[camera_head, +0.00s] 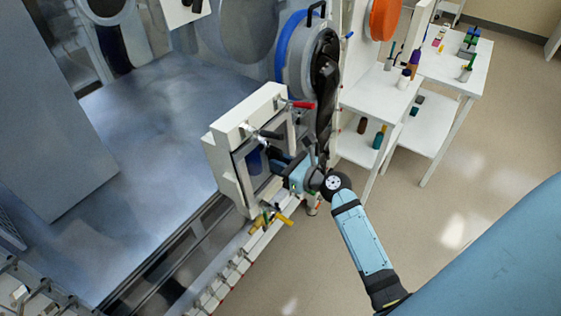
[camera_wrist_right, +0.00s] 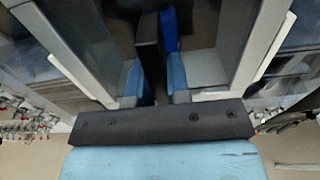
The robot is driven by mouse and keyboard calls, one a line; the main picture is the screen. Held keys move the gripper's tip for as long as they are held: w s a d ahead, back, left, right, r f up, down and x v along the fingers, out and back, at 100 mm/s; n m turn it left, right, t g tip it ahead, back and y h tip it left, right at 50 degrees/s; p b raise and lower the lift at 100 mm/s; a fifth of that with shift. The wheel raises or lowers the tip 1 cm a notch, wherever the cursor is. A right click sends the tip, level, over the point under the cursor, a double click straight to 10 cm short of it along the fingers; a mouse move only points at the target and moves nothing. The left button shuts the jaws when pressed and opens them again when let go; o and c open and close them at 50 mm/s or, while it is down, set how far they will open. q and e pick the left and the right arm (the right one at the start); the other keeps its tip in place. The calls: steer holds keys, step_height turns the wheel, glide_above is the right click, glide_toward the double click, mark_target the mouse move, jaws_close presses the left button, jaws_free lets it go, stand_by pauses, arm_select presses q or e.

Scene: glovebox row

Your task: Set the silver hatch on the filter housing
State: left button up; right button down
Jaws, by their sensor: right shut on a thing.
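The filter housing (camera_head: 240,117) is a white box with a dark, framed opening on its right-hand face. My right gripper (camera_head: 290,172) reaches into the front of this opening from the right. In the right wrist view, its two light blue fingers (camera_wrist_right: 152,85) are closed on a dark upright handle. A light grey panel behind it appears to be the silver hatch (camera_wrist_right: 207,66). Grey walls with white edges flank the panel. In the head view the hatch is mostly hidden by the gripper and frame, so I cannot tell whether it is seated. My left gripper is not in view.
A red-handled clamp (camera_head: 300,104) and a black one sit along the housing's top; yellow-handled ones (camera_head: 283,218) sit below. A blue-ringed round port (camera_head: 290,52) stands behind. White tables (camera_head: 385,97) with small bottles stand right. Open floor (camera_head: 450,220) lies at right.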

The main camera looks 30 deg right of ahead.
steer(key=shift+w+a, duration=0.1)
steer(key=shift+w, duration=0.05)
stand_by(0.5)
steer(key=c, duration=1)
jaws_free()
